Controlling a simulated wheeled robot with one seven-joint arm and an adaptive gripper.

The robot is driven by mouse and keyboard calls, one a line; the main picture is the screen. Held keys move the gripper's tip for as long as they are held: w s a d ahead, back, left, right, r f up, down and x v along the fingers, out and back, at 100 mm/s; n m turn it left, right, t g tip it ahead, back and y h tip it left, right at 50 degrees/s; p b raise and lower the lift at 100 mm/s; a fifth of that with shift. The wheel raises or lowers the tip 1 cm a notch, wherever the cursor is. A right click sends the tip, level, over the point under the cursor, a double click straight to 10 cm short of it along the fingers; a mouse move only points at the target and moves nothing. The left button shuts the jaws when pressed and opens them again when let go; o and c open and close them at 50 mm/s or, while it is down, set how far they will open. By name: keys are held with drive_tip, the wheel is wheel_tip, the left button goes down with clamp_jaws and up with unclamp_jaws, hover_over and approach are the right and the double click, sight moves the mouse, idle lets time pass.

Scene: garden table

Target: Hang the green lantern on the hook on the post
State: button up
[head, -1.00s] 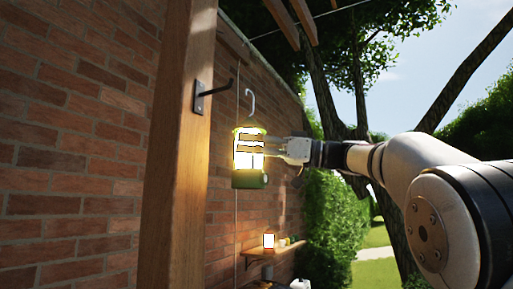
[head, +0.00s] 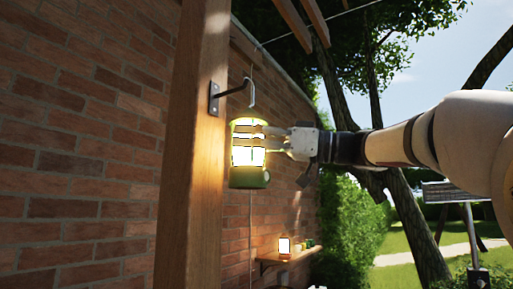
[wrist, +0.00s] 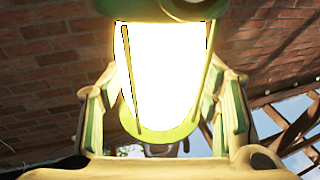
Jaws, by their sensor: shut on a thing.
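The green lantern (head: 249,179) is lit and upright, with a pale wire hook (head: 252,95) on top. My gripper (head: 273,143) is shut on its cage from the right. In the wrist view the lantern (wrist: 158,137) fills the middle, with a finger on each side. The dark metal hook (head: 231,91) sticks out to the right from its plate on the wooden post (head: 190,150). The lantern's wire hook meets the post hook's upturned tip in the head view; I cannot tell whether it is over it or only in front or behind.
A brick wall (head: 80,150) runs behind the post. A wooden shelf (head: 285,258) on it holds a small lit lantern (head: 284,245) and several small things. A tree and hedge (head: 350,215) stand behind my arm. The air below the lantern is clear.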

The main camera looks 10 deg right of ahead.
sight(248, 149)
drive_tip(key=shift+s+a+b, duration=1.1)
drive_tip(key=shift+s+b, duration=0.1)
drive_tip(key=shift+s, duration=0.1)
drive_tip(key=shift+s+f, duration=0.1)
drive_tip(key=shift+f, duration=0.95)
drive_tip(key=o, duration=1.6)
drive_tip(key=shift+f, duration=0.1)
